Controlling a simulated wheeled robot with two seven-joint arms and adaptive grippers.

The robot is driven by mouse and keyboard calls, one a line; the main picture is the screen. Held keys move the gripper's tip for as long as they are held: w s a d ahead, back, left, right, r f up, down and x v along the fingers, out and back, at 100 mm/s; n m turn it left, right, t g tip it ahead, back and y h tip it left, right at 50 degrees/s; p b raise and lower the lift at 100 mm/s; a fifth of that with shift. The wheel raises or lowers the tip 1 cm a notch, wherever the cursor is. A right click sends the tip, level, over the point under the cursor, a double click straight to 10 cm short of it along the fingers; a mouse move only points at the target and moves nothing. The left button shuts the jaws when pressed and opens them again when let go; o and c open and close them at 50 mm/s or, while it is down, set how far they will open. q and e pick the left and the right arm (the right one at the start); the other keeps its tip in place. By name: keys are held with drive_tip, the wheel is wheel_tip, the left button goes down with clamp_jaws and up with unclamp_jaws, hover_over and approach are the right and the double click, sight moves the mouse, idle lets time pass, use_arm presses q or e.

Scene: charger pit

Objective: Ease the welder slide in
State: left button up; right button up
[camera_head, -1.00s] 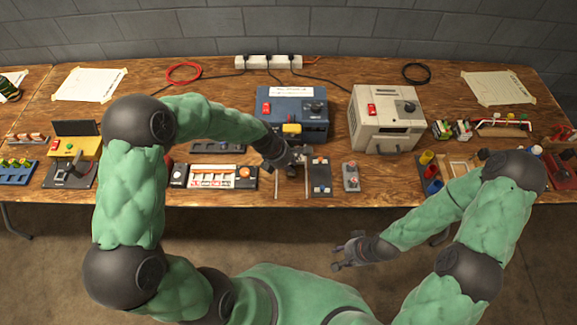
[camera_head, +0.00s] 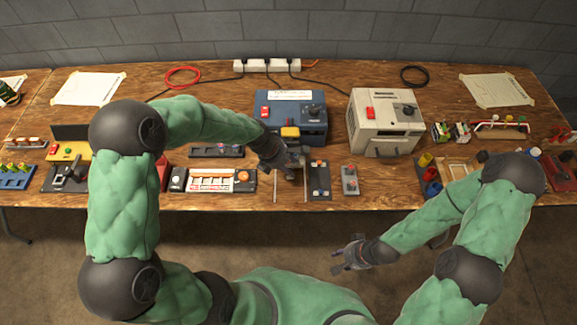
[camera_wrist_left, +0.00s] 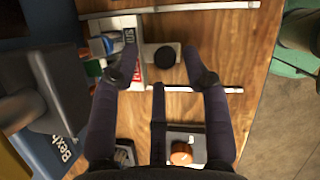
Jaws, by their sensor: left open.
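The blue welder (camera_head: 310,128) stands at the back middle of the table, with a yellow piece on its front. Two thin pale rails (camera_head: 276,188) lie on the table before it. In the left wrist view a small white and grey piece with a black round knob (camera_wrist_left: 165,57) lies between the rails; it looks like the slide. My left gripper (camera_head: 294,164) is over the rails. In the wrist view its open fingertips (camera_wrist_left: 160,67) are on either side of the knob; contact cannot be told. My right gripper (camera_head: 351,256) hangs before the table's front edge; its finger opening is unclear.
A beige machine (camera_head: 384,128) stands right of the welder. A panel with an orange button (camera_head: 213,180) lies left of the rails. A dark panel (camera_head: 319,181) and a small grey switch box (camera_head: 350,181) lie to the right. Colored cups stand further right.

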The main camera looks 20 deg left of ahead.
use_arm(q)
drive_tip(key=v, duration=1)
drive_tip(key=shift+r, duration=0.1)
idle(0.6)
